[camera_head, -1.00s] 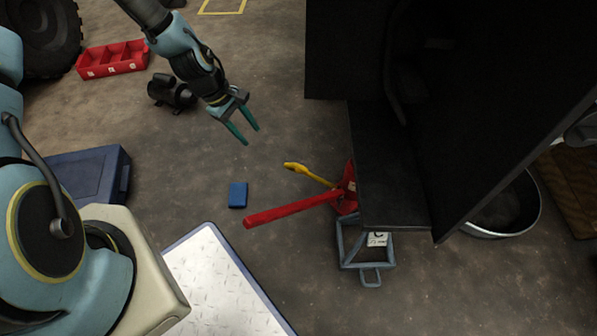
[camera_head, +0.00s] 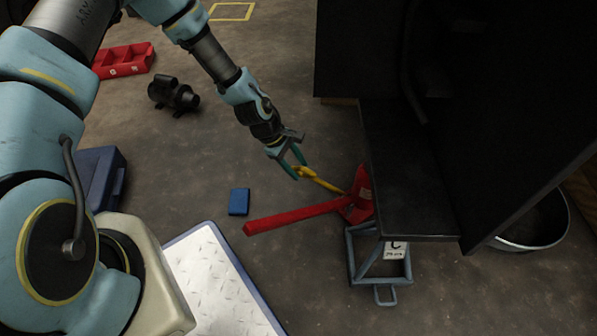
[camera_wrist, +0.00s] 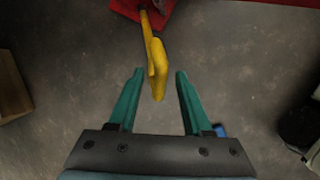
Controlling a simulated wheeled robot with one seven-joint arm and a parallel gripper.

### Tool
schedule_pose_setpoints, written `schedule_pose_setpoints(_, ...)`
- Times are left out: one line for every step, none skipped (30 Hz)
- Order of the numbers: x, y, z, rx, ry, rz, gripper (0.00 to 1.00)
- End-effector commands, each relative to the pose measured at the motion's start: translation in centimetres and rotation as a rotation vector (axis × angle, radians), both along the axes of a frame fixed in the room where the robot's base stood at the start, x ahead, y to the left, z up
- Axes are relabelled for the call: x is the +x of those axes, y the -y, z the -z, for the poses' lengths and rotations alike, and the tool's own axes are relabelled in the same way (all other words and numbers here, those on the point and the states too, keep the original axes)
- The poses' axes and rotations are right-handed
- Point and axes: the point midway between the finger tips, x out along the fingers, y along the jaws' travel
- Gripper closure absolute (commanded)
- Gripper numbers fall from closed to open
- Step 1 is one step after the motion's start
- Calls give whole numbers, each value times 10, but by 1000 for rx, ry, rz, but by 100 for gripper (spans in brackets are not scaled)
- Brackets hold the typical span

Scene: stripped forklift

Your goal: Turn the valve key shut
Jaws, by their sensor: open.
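The yellow valve key (camera_head: 322,181) sticks out to the left from a red jack body (camera_head: 359,194) at the foot of the dark forklift. In the wrist view the yellow key (camera_wrist: 155,62) reaches down from the red body (camera_wrist: 150,10), and its end lies between the tips of my open green fingers. My gripper (camera_head: 292,171) is at the outer end of the key in the head view; in the wrist view my gripper (camera_wrist: 157,75) shows a gap on both sides of it. I see no contact.
A long red handle (camera_head: 295,215) runs left from the jack, just below the key. A grey-blue stand (camera_head: 381,268) is to the right under the dark forklift body (camera_head: 410,170). A blue block (camera_head: 239,201) lies on the floor; a black motor-like part (camera_head: 173,94) lies further back.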

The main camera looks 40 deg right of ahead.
Motion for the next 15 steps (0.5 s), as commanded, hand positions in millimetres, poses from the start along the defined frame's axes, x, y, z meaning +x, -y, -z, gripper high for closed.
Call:
schedule_pose_setpoints(-2,1,6,1,0,0,50)
schedule_pose_setpoints(-2,2,8,1,-1,-1,50)
schedule_pose_setpoints(-3,3,10,1,-1,-1,50)
schedule_pose_setpoints(-3,3,10,1,-1,-1,50)
schedule_pose_setpoints(-3,3,11,1,-1,-1,50)
schedule_pose_setpoints(-3,4,11,1,-1,-1,50)
schedule_pose_setpoints(-3,4,11,0,0,-1,50)
schedule_pose_setpoints(-3,4,11,0,0,-1,50)
schedule_pose_setpoints(-3,4,11,0,0,-1,50)
schedule_pose_setpoints(-3,4,11,0,0,-1,50)
schedule_pose_setpoints(-3,4,11,0,0,-1,50)
schedule_pose_setpoints(-3,4,11,0,0,-1,50)
schedule_pose_setpoints(-3,4,11,0,0,-1,50)
schedule_pose_setpoints(-3,4,11,0,0,-1,53)
schedule_pose_setpoints(-3,4,11,0,0,-1,57)
